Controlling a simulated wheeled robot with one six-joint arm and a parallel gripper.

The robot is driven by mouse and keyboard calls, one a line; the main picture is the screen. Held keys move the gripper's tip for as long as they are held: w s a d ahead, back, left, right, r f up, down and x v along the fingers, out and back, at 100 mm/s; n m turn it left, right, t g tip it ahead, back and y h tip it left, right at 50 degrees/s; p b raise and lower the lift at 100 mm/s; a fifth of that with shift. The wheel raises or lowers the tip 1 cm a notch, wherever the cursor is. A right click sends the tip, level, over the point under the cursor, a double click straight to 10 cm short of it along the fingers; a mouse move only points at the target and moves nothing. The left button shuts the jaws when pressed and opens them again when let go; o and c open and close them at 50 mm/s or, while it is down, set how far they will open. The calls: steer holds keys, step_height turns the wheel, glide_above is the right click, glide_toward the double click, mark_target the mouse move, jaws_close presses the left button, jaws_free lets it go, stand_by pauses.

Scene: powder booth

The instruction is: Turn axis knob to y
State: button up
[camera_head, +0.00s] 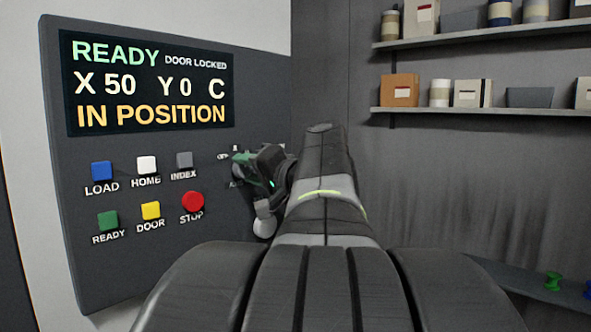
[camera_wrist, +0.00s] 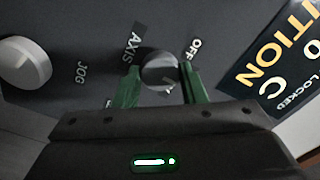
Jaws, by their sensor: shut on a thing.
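The axis knob (camera_wrist: 158,72) is a grey round knob beside the "AXIS" label in the wrist view, with an "OFF" mark near it. My gripper (camera_wrist: 160,85) has its green fingers on both sides of the knob and is shut on it. The knob's pointer and its other position marks are mostly hidden, so I cannot tell its setting. In the head view my gripper (camera_head: 243,158) reaches the right part of the control panel (camera_head: 135,235), and my arm and fingers hide the knob there.
The panel display (camera_head: 150,85) reads "READY", "DOOR LOCKED", "X 50 Y 0 C" and "IN POSITION". Several buttons, including the red STOP button (camera_head: 193,202), are left of my gripper. A pale jog knob (camera_wrist: 25,62) is close by. Shelves (camera_head: 480,110) hang on the right wall.

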steer(key=m+p, duration=0.1)
steer(key=m, duration=0.4)
steer(key=shift+m+p, duration=0.95)
steer(key=shift+m, duration=1.35)
steer(key=shift+f, duration=0.1)
steer(key=o, duration=1)
steer(key=shift+d, duration=0.1)
steer(key=b+v, duration=0.3)
steer(key=v, duration=1)
steer(key=shift+s+d, duration=0.2)
steer(key=shift+s, duration=0.05)
